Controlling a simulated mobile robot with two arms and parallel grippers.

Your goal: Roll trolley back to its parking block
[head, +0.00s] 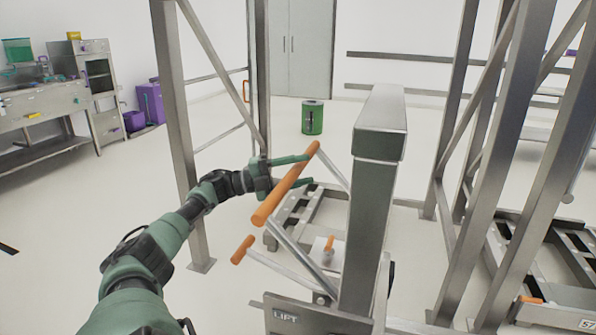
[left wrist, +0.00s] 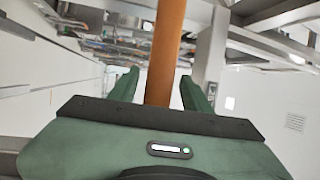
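The grey metal trolley (head: 378,190) has a thick upright post and a base plate reading "LIFT". Its upper orange handle (head: 275,200) slants across the head view. The handle also shows in the left wrist view (left wrist: 165,50), passing between the fingers. My left gripper (head: 298,171) is at the handle, with one finger on each side of it. The fingers are apart, and narrow gaps show beside the bar, so the gripper looks open around it. My right gripper is not in view. I cannot make out a parking block for certain.
A lower orange grip (head: 242,249) sits below the handle. Steel frame posts (head: 180,130) stand on both sides, with a low rack (head: 545,265) at right. A green bin (head: 313,117) stands behind. A workbench (head: 40,105) is at far left. The left floor is mostly clear.

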